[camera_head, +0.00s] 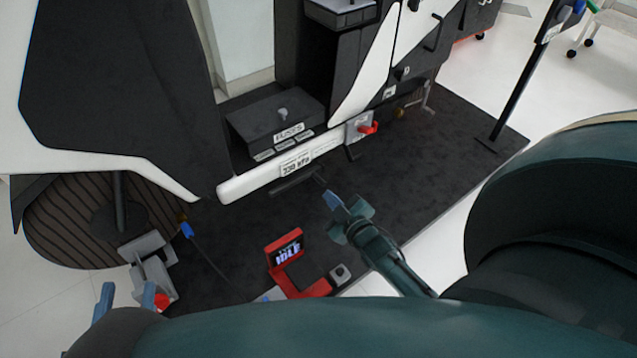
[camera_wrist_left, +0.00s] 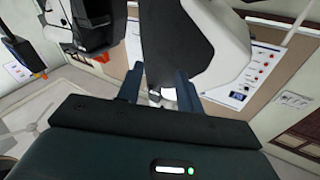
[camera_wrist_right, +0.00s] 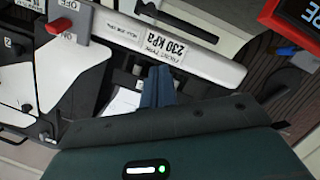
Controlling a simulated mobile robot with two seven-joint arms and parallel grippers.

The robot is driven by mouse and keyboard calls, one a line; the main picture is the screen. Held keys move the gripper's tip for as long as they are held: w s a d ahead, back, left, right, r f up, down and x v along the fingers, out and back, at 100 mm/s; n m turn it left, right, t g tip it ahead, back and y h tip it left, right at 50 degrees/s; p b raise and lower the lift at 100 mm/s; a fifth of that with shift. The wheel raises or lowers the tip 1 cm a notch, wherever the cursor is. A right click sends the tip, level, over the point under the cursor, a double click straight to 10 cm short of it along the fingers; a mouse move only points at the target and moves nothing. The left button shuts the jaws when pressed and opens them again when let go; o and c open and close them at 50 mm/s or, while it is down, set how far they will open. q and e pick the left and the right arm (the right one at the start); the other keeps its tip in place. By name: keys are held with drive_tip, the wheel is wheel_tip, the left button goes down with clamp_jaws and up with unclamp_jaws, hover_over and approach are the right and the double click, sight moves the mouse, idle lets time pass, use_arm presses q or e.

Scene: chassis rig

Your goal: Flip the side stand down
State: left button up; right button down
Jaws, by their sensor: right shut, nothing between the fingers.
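The bar also shows past the rail in the right wrist view (camera_wrist_right: 183,22). My right gripper (camera_head: 330,198) is shut and empty, its tips just below the bar's right end; contact cannot be told. Its fingers (camera_wrist_right: 157,85) are together in the right wrist view. My left gripper (camera_head: 126,297) is open and empty at lower left.
A red lever (camera_head: 368,128) sticks out right of the rail. A red-framed display (camera_head: 285,250) stands on the dark mat (camera_head: 440,150) below the rail. A grey clamp-like fixture (camera_head: 150,268) stands near my left gripper. A black post (camera_head: 520,80) rises at right.

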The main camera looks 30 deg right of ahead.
drive_tip(key=b, duration=0.5)
hover_over(320, 183)
drive_tip(key=s+a, duration=0.2)
drive_tip(key=a, duration=0.1)
wheel_tip(320, 183, down, 2)
use_arm(q)
drive_tip(key=shift+w+d+n+t+h+b, duration=0.15)
drive_tip(key=shift+d+n+t+h+b, duration=0.3)
drive_tip(key=shift+d+h+b, duration=0.4)
use_arm(e)
drive_tip(key=shift+w+d+f, duration=0.15)
drive_tip(key=shift+d+f, duration=0.4)
drive_tip(key=shift+f, duration=0.3)
drive_tip(key=shift+w+d+f, duration=0.15)
drive_tip(key=shift+d+f, duration=0.4)
drive_tip(key=shift+f, duration=0.3)
use_arm(q)
drive_tip(key=shift+a, duration=0.2)
drive_tip(key=shift+f, duration=0.1)
use_arm(e)
drive_tip(key=shift+f, duration=0.1)
